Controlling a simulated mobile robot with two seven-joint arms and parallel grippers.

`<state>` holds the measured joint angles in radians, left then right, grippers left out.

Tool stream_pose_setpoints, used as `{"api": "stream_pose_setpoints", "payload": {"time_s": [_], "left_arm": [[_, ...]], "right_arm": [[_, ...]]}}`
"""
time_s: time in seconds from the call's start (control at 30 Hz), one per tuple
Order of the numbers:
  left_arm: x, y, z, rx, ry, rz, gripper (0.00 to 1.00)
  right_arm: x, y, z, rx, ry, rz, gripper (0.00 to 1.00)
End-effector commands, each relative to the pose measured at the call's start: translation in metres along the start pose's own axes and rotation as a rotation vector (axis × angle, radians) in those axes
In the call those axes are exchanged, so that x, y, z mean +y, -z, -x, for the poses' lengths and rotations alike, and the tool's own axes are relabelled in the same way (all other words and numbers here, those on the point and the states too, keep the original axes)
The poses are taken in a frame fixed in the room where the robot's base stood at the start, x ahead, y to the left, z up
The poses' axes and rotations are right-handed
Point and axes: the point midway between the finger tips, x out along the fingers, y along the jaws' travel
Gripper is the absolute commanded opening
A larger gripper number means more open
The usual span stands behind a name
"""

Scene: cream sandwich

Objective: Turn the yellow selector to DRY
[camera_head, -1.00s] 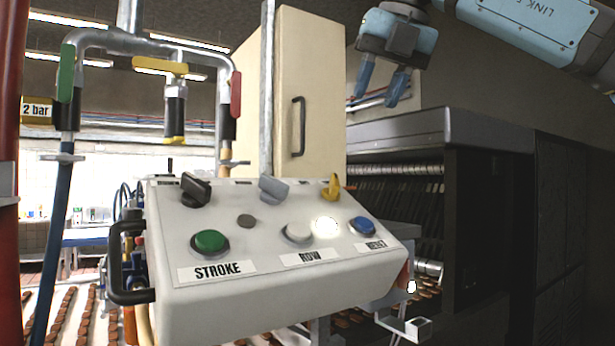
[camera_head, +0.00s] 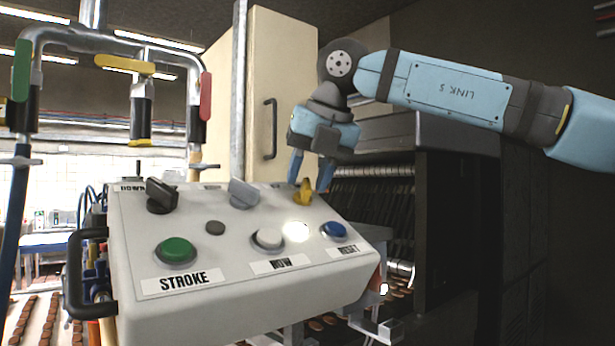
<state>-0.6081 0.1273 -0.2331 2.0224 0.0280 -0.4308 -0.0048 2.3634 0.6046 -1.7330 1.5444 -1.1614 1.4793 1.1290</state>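The yellow selector (camera_head: 303,192) stands at the back right of the white control box (camera_head: 240,300). My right gripper (camera_head: 309,182) comes down from above at the selector. Its two blue fingers are apart, one at each side of the selector's top in the picture. I cannot tell whether they touch it. No DRY label can be read; the markings behind the selector are hidden or too small. My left gripper is not in view.
Pipes with coloured valve handles (camera_head: 124,64) rise at left. A cream cabinet (camera_head: 280,85) stands behind.

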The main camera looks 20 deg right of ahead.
Motion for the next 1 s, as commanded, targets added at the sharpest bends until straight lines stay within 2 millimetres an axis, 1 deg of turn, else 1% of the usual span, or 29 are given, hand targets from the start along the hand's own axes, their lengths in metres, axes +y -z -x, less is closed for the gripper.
{"api": "stream_pose_setpoints", "payload": {"time_s": [0.13, 0.37, 0.47, 0.5, 0.53, 0.8, 1.0], "left_arm": [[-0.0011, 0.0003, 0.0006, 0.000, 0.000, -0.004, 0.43], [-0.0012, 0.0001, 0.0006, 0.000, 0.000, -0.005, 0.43], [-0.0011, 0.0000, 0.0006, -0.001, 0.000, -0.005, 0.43], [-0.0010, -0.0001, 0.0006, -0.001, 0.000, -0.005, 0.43], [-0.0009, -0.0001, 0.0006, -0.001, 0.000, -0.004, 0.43], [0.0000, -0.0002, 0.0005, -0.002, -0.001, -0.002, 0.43], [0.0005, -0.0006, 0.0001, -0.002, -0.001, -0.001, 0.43]], "right_arm": [[0.0001, 0.0002, -0.0066, 0.000, 0.000, 0.000, 0.37], [0.0001, 0.0003, -0.0071, 0.001, 0.000, 0.000, 0.37], [0.0001, 0.0003, -0.0070, 0.001, 0.000, 0.001, 0.17], [0.0001, 0.0003, -0.0071, 0.001, 0.000, 0.001, 0.07], [0.0000, 0.0003, -0.0071, 0.001, 0.000, 0.000, 0.00], [0.0002, 0.0004, -0.0075, 0.002, 0.001, 0.009, 0.00], [0.0013, 0.0007, -0.0084, 0.004, 0.005, 0.068, 0.00]]}}
